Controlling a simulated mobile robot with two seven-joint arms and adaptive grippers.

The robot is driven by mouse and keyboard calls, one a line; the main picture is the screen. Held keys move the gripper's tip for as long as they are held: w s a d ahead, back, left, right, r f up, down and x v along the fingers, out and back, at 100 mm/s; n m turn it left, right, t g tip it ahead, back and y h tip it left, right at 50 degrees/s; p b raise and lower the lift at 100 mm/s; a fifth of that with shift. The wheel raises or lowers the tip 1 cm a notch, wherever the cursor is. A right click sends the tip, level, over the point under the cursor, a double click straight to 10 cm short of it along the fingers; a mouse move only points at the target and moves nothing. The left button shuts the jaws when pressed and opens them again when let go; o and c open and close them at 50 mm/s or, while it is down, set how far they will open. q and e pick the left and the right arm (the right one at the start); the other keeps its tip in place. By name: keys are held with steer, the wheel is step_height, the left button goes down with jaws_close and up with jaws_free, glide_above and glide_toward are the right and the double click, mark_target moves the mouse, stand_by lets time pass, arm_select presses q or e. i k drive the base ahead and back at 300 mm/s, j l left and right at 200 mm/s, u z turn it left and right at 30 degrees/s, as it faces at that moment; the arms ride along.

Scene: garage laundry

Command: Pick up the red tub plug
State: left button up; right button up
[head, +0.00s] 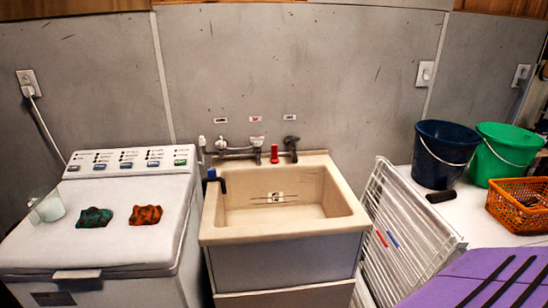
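A small upright red object (274,153), which looks like the red tub plug, stands on the back ledge of the beige utility sink (212,216). It is just below the wall tap (238,152), between the tap's handles. The sink basin looks empty apart from a small label on its back wall. Neither of my grippers shows in the head view.
A white washer (75,255) at left carries a cup (47,205) and green and orange cloths. A dark blue hook hangs on the sink's left rim. Right are a white folded rack (405,240), two buckets, an orange basket (520,207) and a purple surface (470,275).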

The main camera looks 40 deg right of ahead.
mark_target(274, 160)
steer(key=z, duration=1.45)
steer(key=i+j+z, duration=0.1)
steer(key=i+z, duration=0.3)
steer(key=i+j+z, duration=0.2)
steer(key=z, duration=0.25)
